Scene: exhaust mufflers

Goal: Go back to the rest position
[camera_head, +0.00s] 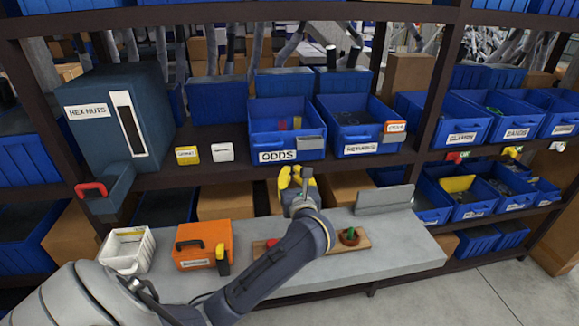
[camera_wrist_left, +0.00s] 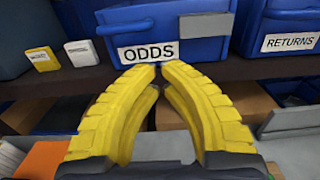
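My left arm comes in from the lower left of the head view and reaches over the grey workbench (camera_head: 404,236). Its yellow left gripper (camera_head: 290,172) is in front of the shelf, just below the blue ODDS bin (camera_head: 285,128). In the left wrist view the two yellow fingers (camera_wrist_left: 160,68) curve together so that their tips almost meet. Nothing shows between them. The ODDS bin (camera_wrist_left: 168,25) is straight ahead of the tips. My right gripper is not in view.
A blue RETURNS bin (camera_head: 353,126) is right of the ODDS bin. A HEX NUTS dispenser (camera_head: 98,130) stands at left. A white basket (camera_head: 126,250), an orange case (camera_head: 203,244) and a wooden board (camera_head: 326,247) with small items lie on the bench.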

